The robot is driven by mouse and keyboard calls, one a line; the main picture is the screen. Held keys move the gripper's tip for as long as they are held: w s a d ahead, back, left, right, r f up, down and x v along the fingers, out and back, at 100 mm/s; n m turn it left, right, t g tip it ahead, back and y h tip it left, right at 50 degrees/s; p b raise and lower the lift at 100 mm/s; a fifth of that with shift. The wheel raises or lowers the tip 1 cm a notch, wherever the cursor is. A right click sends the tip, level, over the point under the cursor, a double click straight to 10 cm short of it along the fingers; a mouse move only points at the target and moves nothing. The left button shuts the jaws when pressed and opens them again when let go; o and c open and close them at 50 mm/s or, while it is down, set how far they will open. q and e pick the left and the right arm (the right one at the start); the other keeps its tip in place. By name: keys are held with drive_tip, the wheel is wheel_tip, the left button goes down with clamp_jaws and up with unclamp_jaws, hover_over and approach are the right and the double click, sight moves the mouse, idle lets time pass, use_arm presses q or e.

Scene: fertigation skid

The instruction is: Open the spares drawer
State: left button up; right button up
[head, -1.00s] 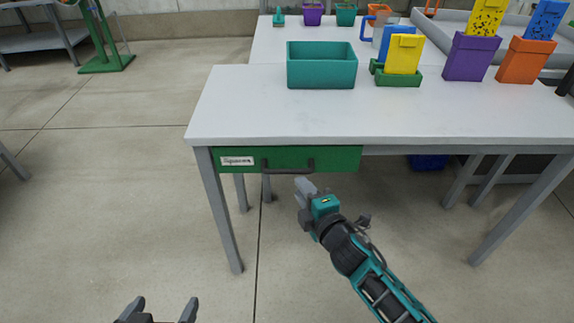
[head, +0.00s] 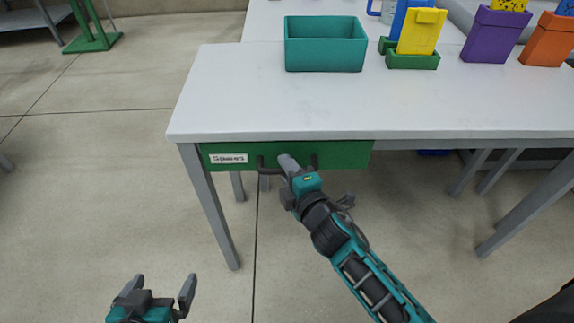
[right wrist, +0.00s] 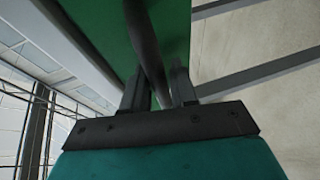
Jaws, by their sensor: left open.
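The spares drawer (head: 225,147) has a green front with a white label and sits under the tabletop; its front looks closed, in line with the table edge. Its dark bar handle (head: 268,171) is at the middle of the front. My right gripper (head: 289,165) is at the handle. In the right wrist view the handle (right wrist: 146,45) runs between the two close-set fingers (right wrist: 158,88), which look shut on it. My left gripper (head: 158,285) is open and empty, low at the front left, well away from the drawer.
The white table (head: 225,95) carries a teal bin (head: 326,45), a green tray with a yellow block (head: 422,32), and purple (head: 490,35) and orange (head: 548,42) holders. A grey table leg (head: 210,205) stands below the drawer's left end. The floor in front is clear.

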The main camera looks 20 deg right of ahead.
clamp_jaws()
idle(0.4)
drive_tip(key=shift+s, duration=0.15)
